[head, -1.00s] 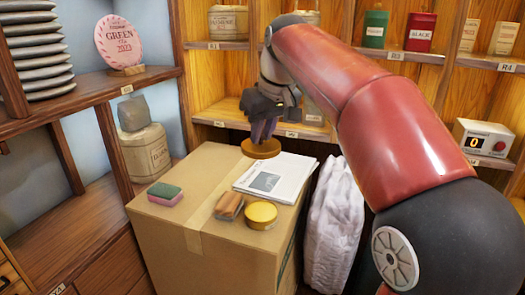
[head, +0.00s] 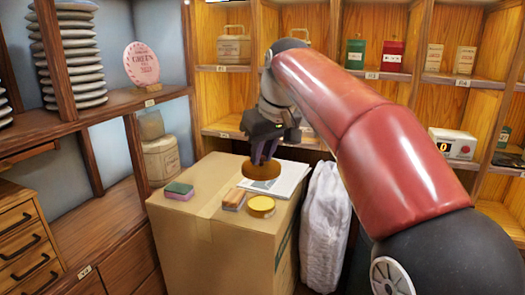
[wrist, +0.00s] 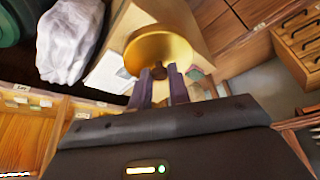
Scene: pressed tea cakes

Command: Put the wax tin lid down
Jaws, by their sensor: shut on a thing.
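The wax tin lid (head: 261,169) is a round brown-gold disc with a small knob, which shows in the wrist view (wrist: 160,47). My gripper (head: 265,150) points down and is shut on the knob; its two dark fingers also show in the wrist view (wrist: 160,90). The lid is level, over the back part of the cardboard box by the newspaper; I cannot tell how large the gap below it is. A round yellow tin (head: 261,205) sits on the box nearer the front, apart from the lid.
On the cardboard box (head: 190,232) lie a green and pink sponge (head: 179,191), an orange-brown block (head: 233,199) and a newspaper (head: 288,182). A pale sack (head: 326,225) stands right of the box. The box's front left top is bare. Shelves stand behind and left.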

